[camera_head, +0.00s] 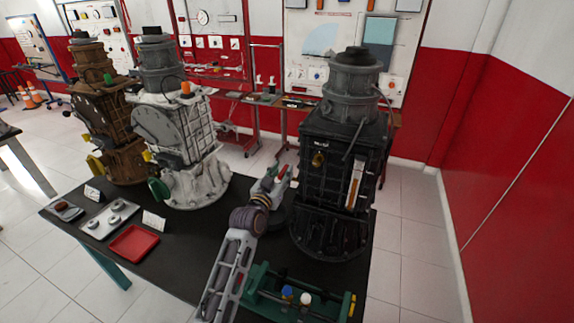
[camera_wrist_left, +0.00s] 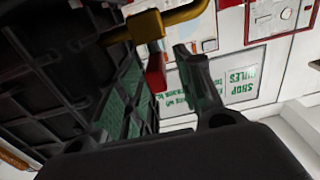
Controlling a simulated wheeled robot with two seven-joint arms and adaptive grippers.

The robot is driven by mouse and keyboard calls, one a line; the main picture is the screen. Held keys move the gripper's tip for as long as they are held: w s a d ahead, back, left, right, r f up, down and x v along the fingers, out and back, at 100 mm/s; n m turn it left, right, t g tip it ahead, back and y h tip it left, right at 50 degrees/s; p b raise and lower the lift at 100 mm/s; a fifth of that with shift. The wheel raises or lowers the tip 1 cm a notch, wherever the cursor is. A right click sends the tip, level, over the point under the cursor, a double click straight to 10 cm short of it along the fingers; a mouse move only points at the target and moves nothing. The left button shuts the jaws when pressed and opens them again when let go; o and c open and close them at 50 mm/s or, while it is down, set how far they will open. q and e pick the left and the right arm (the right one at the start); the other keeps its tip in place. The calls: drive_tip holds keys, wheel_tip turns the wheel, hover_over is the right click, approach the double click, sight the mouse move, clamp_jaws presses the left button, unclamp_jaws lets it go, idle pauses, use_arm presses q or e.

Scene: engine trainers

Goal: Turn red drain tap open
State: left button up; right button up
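The black engine trainer (camera_head: 335,190) stands upright on the right part of the dark table. My left gripper (camera_head: 277,176) is at its left side, with a small red piece (camera_head: 283,171) showing by the fingers. In the left wrist view, the red tap handle (camera_wrist_left: 156,76) hangs below a brass-coloured fitting and pipe (camera_wrist_left: 147,26) beside the dark ribbed housing (camera_wrist_left: 60,75). My left gripper also shows there (camera_wrist_left: 150,100); its fingers look apart, with the red handle beyond and between them. Contact cannot be told. My right gripper is not in view.
A white engine trainer (camera_head: 185,145) and a brown one (camera_head: 104,105) stand left on the table (camera_head: 185,240). A red tray (camera_head: 134,242), a grey tray (camera_head: 109,219) and small cards lie in front. A green rack (camera_head: 262,285) is at the near edge, beside my left arm.

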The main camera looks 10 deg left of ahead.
sight(287, 165)
use_arm(q)
drive_tip(key=shift+w+d, duration=0.25)
drive_tip(key=shift+w, duration=1)
drive_tip(key=shift+w+d, duration=0.2)
drive_tip(key=shift+w, duration=1)
clamp_jaws()
